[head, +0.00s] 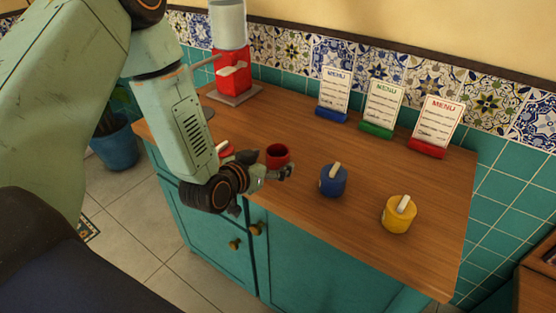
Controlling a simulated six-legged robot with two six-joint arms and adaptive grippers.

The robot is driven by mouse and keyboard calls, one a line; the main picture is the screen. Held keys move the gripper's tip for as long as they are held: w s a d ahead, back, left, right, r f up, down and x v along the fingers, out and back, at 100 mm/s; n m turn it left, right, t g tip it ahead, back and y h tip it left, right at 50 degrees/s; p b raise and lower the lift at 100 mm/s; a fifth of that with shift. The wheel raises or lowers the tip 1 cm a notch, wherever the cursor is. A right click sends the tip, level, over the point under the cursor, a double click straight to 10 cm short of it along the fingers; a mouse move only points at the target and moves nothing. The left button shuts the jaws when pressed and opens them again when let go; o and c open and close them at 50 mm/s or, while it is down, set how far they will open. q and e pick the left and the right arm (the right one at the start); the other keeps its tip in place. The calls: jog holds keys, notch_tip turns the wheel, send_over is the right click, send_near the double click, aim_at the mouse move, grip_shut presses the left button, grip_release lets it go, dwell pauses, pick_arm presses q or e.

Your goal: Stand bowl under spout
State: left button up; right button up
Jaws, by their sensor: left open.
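A small red bowl (277,154) stands upright on the wooden counter, just beyond my left gripper. A red dispenser (232,70) with a pale cylinder on top stands at the back left on a flat base (234,95). A pale part sticks out of its front; I cannot tell clearly whether this is the spout. The space in front of it looks empty. My left gripper (266,184) is open and low over the counter's front edge, on the near side of the bowl. I cannot tell whether it touches the bowl. My right gripper is not in view.
A blue jar (333,181) and a yellow jar (398,215) with pale handles stand to the right. A red object (226,150) is partly hidden by my left arm. Three menu stands (378,110) line the back. Bare counter lies between bowl and menus.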

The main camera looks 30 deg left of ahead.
aim_at(283, 154)
pick_arm(q)
jog(key=x, duration=0.4)
jog(key=shift+w+a+b, duration=0.1)
jog(key=shift+w+b, duration=0.05)
jog(key=shift+b, duration=0.25)
jog(key=shift+r, duration=0.1)
jog(key=c, duration=1.5)
notch_tip(283, 154, up, 10)
jog(key=p, duration=0.3)
jog(key=shift+c, duration=0.2)
jog(key=s+d+f+m+h, duration=0.1)
jog(key=s+d+h, duration=0.1)
jog(key=s+d+f+m+g+h, duration=0.1)
jog(key=s+d+m+h, duration=0.1)
jog(key=s+d+f+m+h, duration=0.1)
jog(key=s+d+m, duration=0.1)
jog(key=d, duration=0.1)
jog(key=shift+f+g+h, duration=0.2)
jog(key=shift+g+h, duration=0.2)
jog(key=s+d+r+m+g+h, duration=0.1)
jog(key=s+d+m+g+h, duration=0.1)
jog(key=s, duration=0.7)
jog(key=shift+s+d+m+g+h, duration=0.2)
jog(key=shift+m+g+h, duration=0.7)
jog(key=shift+m, duration=0.5)
